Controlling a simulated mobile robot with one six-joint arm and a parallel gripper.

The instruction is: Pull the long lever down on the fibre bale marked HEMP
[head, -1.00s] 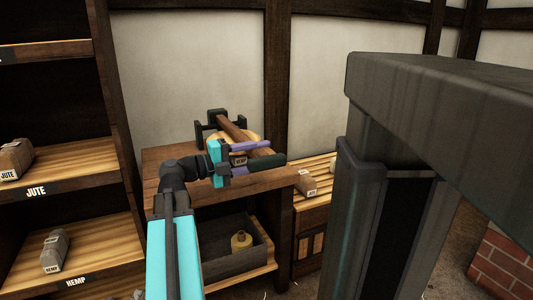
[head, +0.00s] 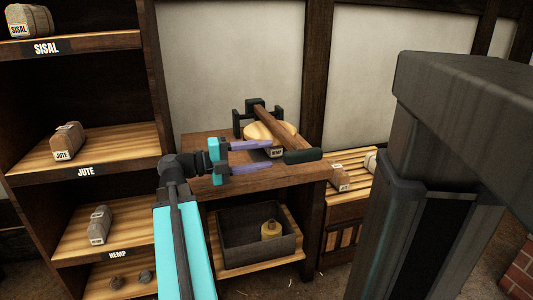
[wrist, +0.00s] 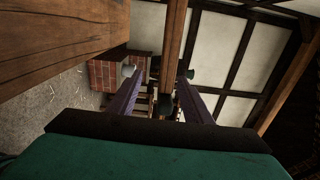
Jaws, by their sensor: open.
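The long lever (head: 273,125) is a brown wooden bar with a dark grip (head: 303,156) at its near end. It runs from a dark bracket (head: 252,110) at the back of the bench over a pale round bale.
The bench (head: 205,145) has a grey bin (head: 235,245) with a yellowish bottle below. Shelves at left hold bales marked SISAL (head: 27,20), JUTE (head: 68,141) and HEMP (head: 97,226). A small bale (head: 340,177) lies right of the bench. A large dark post (head: 425,190) blocks the right.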

